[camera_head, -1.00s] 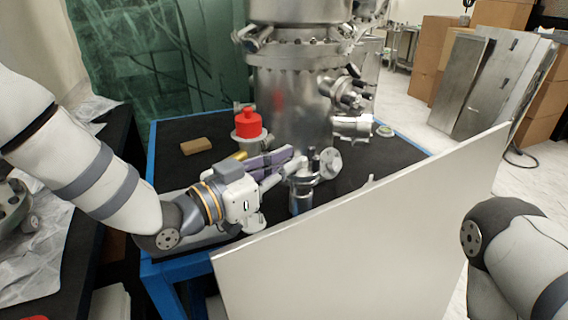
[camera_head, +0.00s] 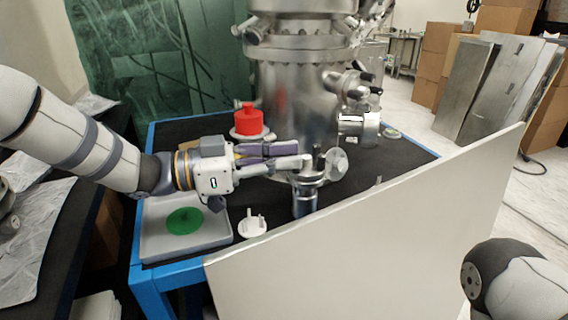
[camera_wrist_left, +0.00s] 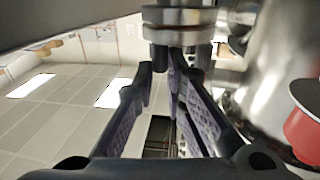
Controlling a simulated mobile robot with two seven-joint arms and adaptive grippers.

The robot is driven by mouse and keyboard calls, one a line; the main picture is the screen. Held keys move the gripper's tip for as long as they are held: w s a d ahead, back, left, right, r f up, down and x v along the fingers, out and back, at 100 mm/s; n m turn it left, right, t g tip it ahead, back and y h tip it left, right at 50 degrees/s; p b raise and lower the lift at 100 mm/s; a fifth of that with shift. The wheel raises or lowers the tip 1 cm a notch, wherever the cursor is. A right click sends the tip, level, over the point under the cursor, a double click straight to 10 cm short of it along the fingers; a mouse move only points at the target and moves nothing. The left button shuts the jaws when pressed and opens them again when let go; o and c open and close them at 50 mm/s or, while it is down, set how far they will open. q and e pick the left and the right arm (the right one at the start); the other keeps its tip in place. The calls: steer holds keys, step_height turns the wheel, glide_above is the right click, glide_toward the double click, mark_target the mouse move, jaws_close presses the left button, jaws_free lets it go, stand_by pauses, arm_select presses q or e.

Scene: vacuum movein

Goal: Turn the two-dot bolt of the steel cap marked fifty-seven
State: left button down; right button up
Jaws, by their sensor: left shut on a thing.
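My left gripper (camera_head: 302,160) reaches in from the left with its purple-padded fingers at the small steel port fitting (camera_head: 308,180) on the front of the chamber. In the left wrist view its fingers (camera_wrist_left: 172,68) are closed on a small metal piece, which looks like a bolt, just under a round steel flange (camera_wrist_left: 180,17). Most of that piece is hidden between the pads. I cannot read any number or dots on the steel parts. A round steel disc (camera_head: 337,163) shows just right of the fingertips. My right gripper is out of view.
A red part on a white base (camera_head: 248,122) stands behind my left gripper. A grey tray (camera_head: 158,242) with a green disc (camera_head: 184,221) and a white pronged piece (camera_head: 252,225) lie in front. A large pale panel (camera_head: 370,245) blocks the front right.

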arm_select(q)
steer(key=shift+m+g, duration=0.3)
steer(key=shift+g, duration=0.3)
steer(key=c, duration=1.6)
jaws_free()
steer(key=shift+c, duration=0.2)
steer(key=s+a, duration=0.2)
steer(key=a, duration=0.9)
steer(key=shift+s+a, duration=0.15)
steer(key=shift+a, duration=0.25)
